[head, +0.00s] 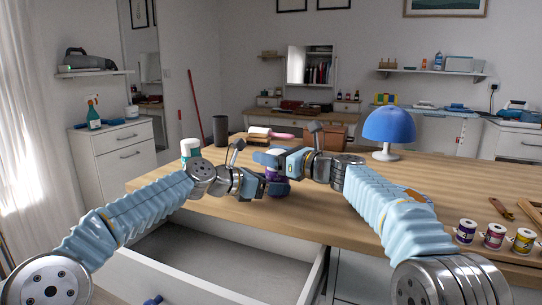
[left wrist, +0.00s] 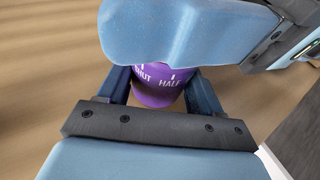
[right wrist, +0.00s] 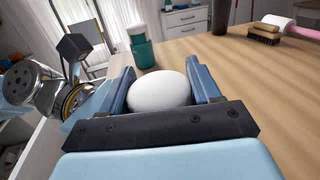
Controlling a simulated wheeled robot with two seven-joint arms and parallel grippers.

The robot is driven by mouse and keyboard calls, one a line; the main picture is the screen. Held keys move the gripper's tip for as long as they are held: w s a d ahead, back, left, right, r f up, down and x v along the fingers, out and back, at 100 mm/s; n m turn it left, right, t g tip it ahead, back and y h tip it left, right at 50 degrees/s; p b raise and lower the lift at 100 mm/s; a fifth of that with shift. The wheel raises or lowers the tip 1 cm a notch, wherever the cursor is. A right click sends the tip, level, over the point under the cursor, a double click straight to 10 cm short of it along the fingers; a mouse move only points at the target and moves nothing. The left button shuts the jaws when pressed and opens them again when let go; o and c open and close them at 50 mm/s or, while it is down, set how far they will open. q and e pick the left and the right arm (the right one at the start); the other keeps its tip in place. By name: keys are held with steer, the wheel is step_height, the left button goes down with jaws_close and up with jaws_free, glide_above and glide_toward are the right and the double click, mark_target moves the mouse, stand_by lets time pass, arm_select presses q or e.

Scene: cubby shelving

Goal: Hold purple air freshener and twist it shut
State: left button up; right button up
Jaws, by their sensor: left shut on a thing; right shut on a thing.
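The purple air freshener (head: 271,174) stands near the front edge of the wooden table, mostly hidden between my grippers. My left gripper (head: 279,188) is the lower one and is shut on its purple body (left wrist: 158,90), where the left wrist view shows white lettering with "HALF". My right gripper (head: 270,158) is above and is shut around its rounded white top (right wrist: 160,91), which lies between both fingers in the right wrist view. In the left wrist view my right gripper covers the upper part of the air freshener.
A green container with a white lid (head: 190,150) stands at the table's left. A blue lamp (head: 390,128), a brush (head: 258,138) and a dark cup (head: 220,131) stand farther back. Several small labelled jars (head: 494,237) are at right. An open drawer (head: 215,262) lies below the front edge.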

arm_select(q)
steer(key=shift+s, duration=0.1)
arm_select(e)
steer(key=m+t+h, duration=0.1)
steer(key=t, duration=0.1)
steer(key=m+t+h, duration=0.2)
steer(key=shift+w+d+r+h, duration=0.1)
steer(key=shift+d+r+h, duration=0.1)
steer(key=shift+h, duration=0.1)
steer(key=shift+f+m+h, duration=0.2)
steer(key=shift+m+h, duration=0.2)
steer(key=o, duration=1)
steer(key=v, duration=1.2)
steer(key=shift+f, duration=0.2)
arm_select(q)
steer(key=o, duration=0.9)
